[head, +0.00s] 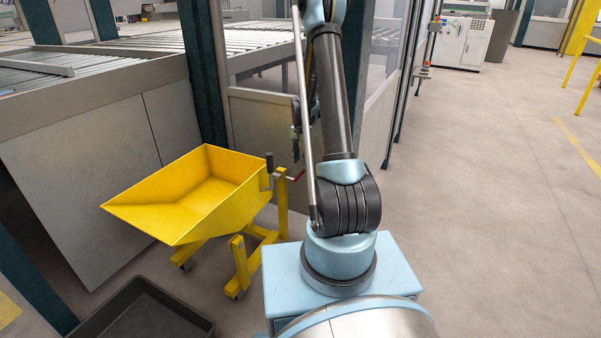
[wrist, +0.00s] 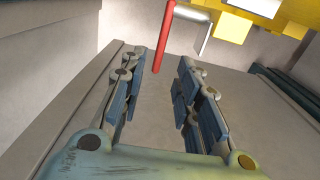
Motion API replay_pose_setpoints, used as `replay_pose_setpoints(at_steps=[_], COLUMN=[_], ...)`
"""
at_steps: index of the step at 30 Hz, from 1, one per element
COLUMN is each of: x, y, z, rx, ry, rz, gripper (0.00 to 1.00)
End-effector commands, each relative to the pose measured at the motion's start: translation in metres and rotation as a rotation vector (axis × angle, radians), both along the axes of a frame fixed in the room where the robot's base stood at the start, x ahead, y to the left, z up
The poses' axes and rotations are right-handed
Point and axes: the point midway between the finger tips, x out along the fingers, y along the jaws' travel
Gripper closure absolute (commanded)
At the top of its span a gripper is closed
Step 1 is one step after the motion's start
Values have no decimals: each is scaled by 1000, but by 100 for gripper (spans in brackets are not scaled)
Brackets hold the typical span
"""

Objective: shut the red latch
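I cannot tell whether a finger touches the latch. In the head view my gripper is mostly hidden behind my arm, just above the latch.
A grey machine panel (head: 262,125) stands close behind the latch, with a dark post (head: 203,75) to its left. A black tray (head: 145,312) lies on the floor at lower left. Open floor (head: 500,200) spreads to the right.

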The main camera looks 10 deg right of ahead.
Motion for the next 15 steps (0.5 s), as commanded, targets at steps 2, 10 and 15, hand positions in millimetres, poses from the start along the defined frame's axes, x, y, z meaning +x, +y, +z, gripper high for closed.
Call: replay_pose_setpoints(at_steps=[2, 10, 15], x=[0, 0, 0], y=[0, 0, 0], z=[-12, -48, -62], rx=[0, 0, 0], ry=[0, 0, 0], rz=[0, 0, 0], gripper=[70, 70, 70])
